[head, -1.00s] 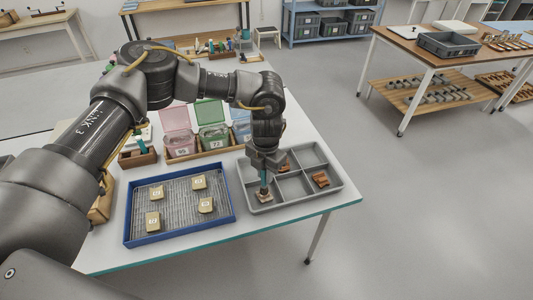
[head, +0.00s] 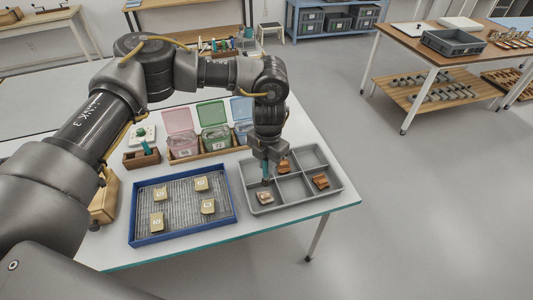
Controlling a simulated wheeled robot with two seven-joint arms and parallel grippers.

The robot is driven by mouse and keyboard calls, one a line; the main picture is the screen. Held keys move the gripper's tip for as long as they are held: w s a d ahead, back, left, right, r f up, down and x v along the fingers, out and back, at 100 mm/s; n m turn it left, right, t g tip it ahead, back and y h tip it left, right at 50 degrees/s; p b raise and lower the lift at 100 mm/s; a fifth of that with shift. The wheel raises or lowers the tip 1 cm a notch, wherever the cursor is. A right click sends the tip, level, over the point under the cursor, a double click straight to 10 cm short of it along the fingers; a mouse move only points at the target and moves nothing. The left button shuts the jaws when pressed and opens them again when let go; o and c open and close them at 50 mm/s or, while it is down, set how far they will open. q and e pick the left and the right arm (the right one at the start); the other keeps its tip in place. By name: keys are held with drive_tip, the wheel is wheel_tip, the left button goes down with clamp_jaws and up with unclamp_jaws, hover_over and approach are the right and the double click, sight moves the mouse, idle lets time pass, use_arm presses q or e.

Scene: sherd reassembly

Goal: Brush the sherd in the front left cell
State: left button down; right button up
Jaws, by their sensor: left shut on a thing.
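The grey divided tray (head: 335,192) stands at the right end of the table. A pale brownish sherd (head: 265,198) lies in its front left cell. My left gripper (head: 265,159) is over the tray's left side, pointing down, shut on a brush with a teal handle (head: 265,171). The brush's lower end shows just behind the sherd in the picture and looks apart from it; its exact height is hard to tell. My right gripper is out of view.
Orange-brown sherds lie in the back middle cell (head: 284,167) and front right cell (head: 320,182). A blue-rimmed tray (head: 236,207) with several tan tagged pieces stands left. Lidded boxes (head: 214,138) and a wooden holder (head: 141,158) stand behind.

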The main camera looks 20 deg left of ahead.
sight(268, 176)
use_arm(q)
drive_tip(key=shift+r+p, duration=0.45)
drive_tip(key=shift+r, duration=0.5)
drive_tip(key=shift+s+a+r, duration=0.1)
drive_tip(key=shift+a+r, duration=0.05)
drive_tip(key=shift+r, duration=0.1)
drive_tip(key=shift+f, duration=0.15)
drive_tip(key=shift+t, duration=0.4)
drive_tip(key=shift+d+f+b, duration=0.25)
drive_tip(key=shift+f+b, duration=0.9)
drive_tip(key=shift+f, duration=0.35)
drive_tip(key=shift+d+f+b, duration=0.2)
drive_tip(key=shift+f+b, duration=0.9)
drive_tip(key=shift+f, duration=0.35)
drive_tip(key=shift+f+b, duration=0.85)
drive_tip(key=shift+f, duration=0.25)
drive_tip(key=shift+a, duration=0.1)
